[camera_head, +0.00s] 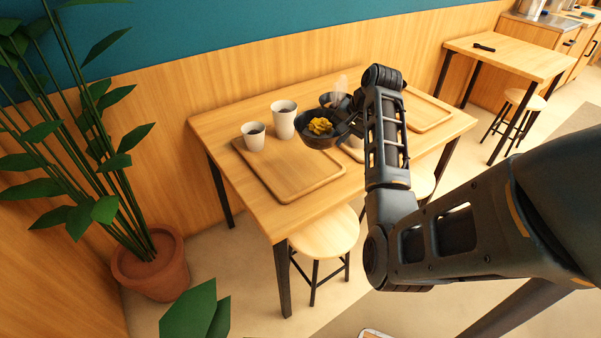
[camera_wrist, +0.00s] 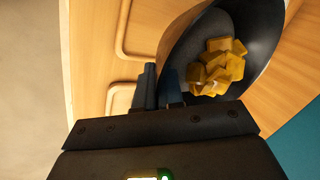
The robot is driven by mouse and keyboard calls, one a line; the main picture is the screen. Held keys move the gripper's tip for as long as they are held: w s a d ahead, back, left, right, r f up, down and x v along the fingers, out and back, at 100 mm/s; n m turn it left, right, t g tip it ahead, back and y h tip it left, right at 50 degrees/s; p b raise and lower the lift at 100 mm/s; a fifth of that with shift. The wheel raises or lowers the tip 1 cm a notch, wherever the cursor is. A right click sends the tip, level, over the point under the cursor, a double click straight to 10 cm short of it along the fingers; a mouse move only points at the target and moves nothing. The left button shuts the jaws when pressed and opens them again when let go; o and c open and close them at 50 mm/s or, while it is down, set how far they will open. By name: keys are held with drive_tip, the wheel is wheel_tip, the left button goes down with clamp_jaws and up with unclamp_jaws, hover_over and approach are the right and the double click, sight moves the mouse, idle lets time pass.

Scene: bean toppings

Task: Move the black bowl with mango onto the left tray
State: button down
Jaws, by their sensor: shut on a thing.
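The black bowl with mango (camera_head: 317,143) is in the head view, with yellow mango chunks in it. My gripper (camera_head: 347,130) is shut on the right side of its rim. The bowl appears held above the table, by the far right corner of the left tray (camera_head: 290,188); its exact height is hard to tell. In the wrist view the bowl (camera_wrist: 262,38) is tilted in the picture, with mango cubes (camera_wrist: 215,67) inside. My gripper's fingers (camera_wrist: 160,88) are close together at its rim there.
Two white cups (camera_head: 254,140) (camera_head: 283,124) stand at the left tray's far side. Another dark bowl (camera_head: 327,99) with pale contents is behind the held bowl. A right tray (camera_head: 432,112) lies beyond my arm. The left tray's near part is clear. A stool (camera_head: 325,238) stands in front.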

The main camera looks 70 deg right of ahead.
drive_tip(key=s+d+m+h, duration=0.1)
drive_tip(key=s+d+m, duration=0.1)
drive_tip(key=s+d, duration=0.15)
drive_tip(key=w+a+f, duration=0.4)
drive_tip(key=w, duration=0.1)
drive_tip(key=w+a+f+p, duration=0.1)
drive_tip(key=w+a+f, duration=0.1)
drive_tip(key=w+a, duration=0.1)
drive_tip(key=shift+a, duration=0.1)
drive_tip(key=shift+w+f, duration=0.1)
drive_tip(key=shift+f, duration=1.9)
drive_tip(key=shift+f, duration=0.15)
drive_tip(key=c, duration=1.3)
unclamp_jaws()
drive_tip(key=shift+o, duration=0.2)
